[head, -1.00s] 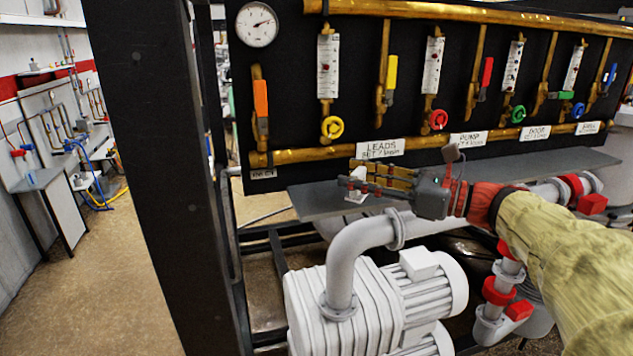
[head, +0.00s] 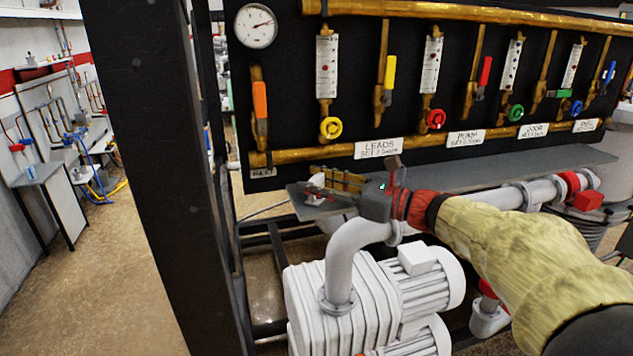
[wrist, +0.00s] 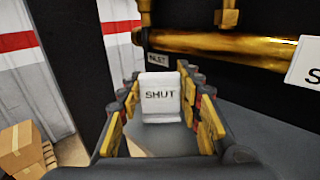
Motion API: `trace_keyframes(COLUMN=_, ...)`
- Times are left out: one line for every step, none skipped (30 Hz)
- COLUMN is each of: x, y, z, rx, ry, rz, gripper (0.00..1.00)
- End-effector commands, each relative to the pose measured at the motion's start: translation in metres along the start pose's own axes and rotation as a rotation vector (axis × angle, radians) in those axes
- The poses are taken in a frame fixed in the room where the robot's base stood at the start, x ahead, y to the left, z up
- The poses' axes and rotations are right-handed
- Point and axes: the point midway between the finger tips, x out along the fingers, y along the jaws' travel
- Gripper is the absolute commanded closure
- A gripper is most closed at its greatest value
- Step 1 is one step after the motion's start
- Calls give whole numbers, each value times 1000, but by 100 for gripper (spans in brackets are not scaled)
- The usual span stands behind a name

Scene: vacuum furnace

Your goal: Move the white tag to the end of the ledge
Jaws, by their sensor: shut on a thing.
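The white tag (wrist: 160,97), marked SHUT, stands upright between the fingers of my gripper (wrist: 163,110) in the wrist view. My gripper is shut on it. In the head view my gripper (head: 325,185) is at the left end of the grey ledge (head: 470,172), and the tag (head: 315,190) shows small and partly hidden by the fingers. The ledge runs below the black valve panel. I cannot tell whether the tag touches the ledge.
A dark upright post (head: 150,170) stands left of the ledge. The white pump (head: 360,295) is below. The ledge to the right is clear beyond my arm.

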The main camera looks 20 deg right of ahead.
Motion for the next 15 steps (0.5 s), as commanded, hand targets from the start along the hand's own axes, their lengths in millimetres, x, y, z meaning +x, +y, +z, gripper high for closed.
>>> trace_keyframes(x=0, y=0, z=0, rx=0, ry=0, rz=0, gripper=82)
trace_keyframes(x=0, y=0, z=0, rx=0, ry=0, rz=0, gripper=82)
trace_keyframes(x=0, y=0, z=0, rx=0, ry=0, rz=0, gripper=82)
trace_keyframes(x=0, y=0, z=0, rx=0, ry=0, rz=0, gripper=82)
trace_keyframes(x=0, y=0, z=-1, rx=0, ry=0, rz=0, gripper=82)
trace_keyframes(x=0, y=0, z=-2, rx=0, ry=0, rz=0, gripper=82)
trace_keyframes(x=0, y=0, z=-3, rx=0, ry=0, rz=0, gripper=82)
trace_keyframes(x=0, y=0, z=-4, rx=0, ry=0, rz=0, gripper=82)
trace_keyframes(x=0, y=0, z=-3, rx=0, ry=0, rz=0, gripper=63)
trace_keyframes(x=0, y=0, z=-3, rx=0, ry=0, rz=0, gripper=61)
trace_keyframes(x=0, y=0, z=-3, rx=0, ry=0, rz=0, gripper=60)
trace_keyframes(x=0, y=0, z=-3, rx=0, ry=0, rz=0, gripper=57)
trace_keyframes(x=0, y=0, z=-3, rx=0, ry=0, rz=0, gripper=56)
trace_keyframes(x=0, y=0, z=-3, rx=0, ry=0, rz=0, gripper=54)
trace_keyframes(x=0, y=0, z=-3, rx=0, ry=0, rz=0, gripper=52)
